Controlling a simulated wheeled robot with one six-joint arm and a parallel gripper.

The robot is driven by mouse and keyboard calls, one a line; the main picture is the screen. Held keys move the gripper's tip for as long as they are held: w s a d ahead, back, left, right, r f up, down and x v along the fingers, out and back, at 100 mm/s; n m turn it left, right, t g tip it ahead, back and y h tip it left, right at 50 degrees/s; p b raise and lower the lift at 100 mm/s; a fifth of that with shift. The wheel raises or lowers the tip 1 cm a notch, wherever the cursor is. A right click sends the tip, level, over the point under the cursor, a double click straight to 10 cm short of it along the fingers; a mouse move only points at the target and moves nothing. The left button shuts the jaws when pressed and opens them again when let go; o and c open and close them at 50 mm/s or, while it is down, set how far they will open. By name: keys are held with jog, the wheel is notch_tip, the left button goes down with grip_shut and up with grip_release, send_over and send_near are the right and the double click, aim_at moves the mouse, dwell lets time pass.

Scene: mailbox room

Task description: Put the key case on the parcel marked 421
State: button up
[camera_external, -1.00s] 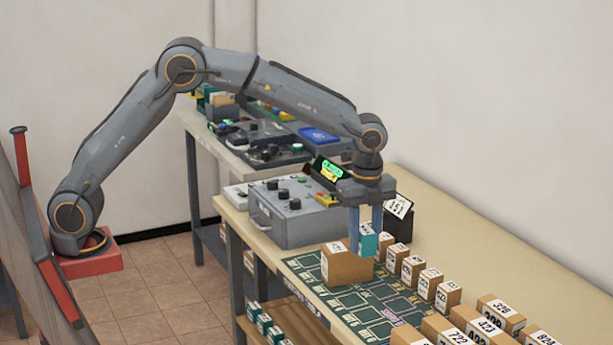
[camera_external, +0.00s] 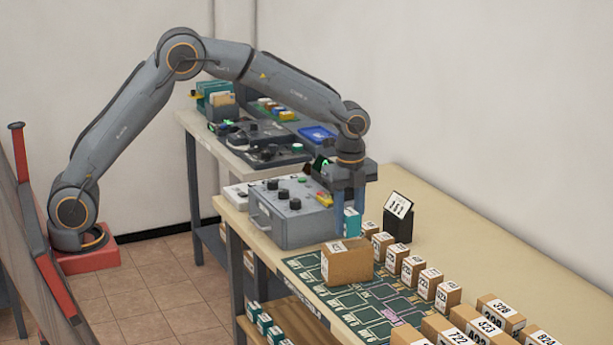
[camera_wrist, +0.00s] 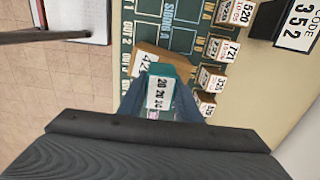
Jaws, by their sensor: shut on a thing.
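My gripper (camera_external: 349,212) is shut on a teal key case (camera_external: 352,224) with a white label. In the wrist view the key case (camera_wrist: 160,92) is between my fingers (camera_wrist: 160,102), its label facing the camera. A larger brown parcel (camera_external: 347,265) stands on the green marked mat (camera_external: 350,300). In the wrist view this parcel (camera_wrist: 178,62) lies just beyond the key case; its label starts with 42, and the last digit is hard to read. The key case looks above and behind the parcel in the external view; any contact cannot be told.
Small numbered boxes (camera_external: 411,268) stand in a row right of the parcel. A dark stand with a code card (camera_external: 398,217) is behind them. A grey control box (camera_external: 288,215) is at the left. More parcels (camera_external: 495,313) are at the front right. The bench's right strip is clear.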

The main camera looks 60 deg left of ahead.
aim_at(348, 232)
jog(key=shift+f+p, duration=0.35)
jog(key=shift+f, duration=1.2)
jog(key=shift+f, duration=0.15)
jog(key=o, duration=1.1)
notch_tip(348, 232, up, 12)
jog(key=b, duration=0.3)
jog(key=shift+r, duration=0.2)
jog(key=s+a+f+n, duration=0.5)
jog(key=s+n, duration=0.1)
jog(key=s, duration=0.4)
jog(key=s+a+f+n, duration=0.5)
jog(key=s+f+n, duration=0.1)
jog(key=s, duration=0.4)
jog(key=s+a+f+n, duration=0.5)
jog(key=s+f+n, duration=0.1)
jog(key=s, duration=0.4)
jog(key=shift+s+a+f+t, duration=0.15)
jog(key=shift+s+f+t, duration=0.05)
jog(key=shift+s+t, duration=0.2)
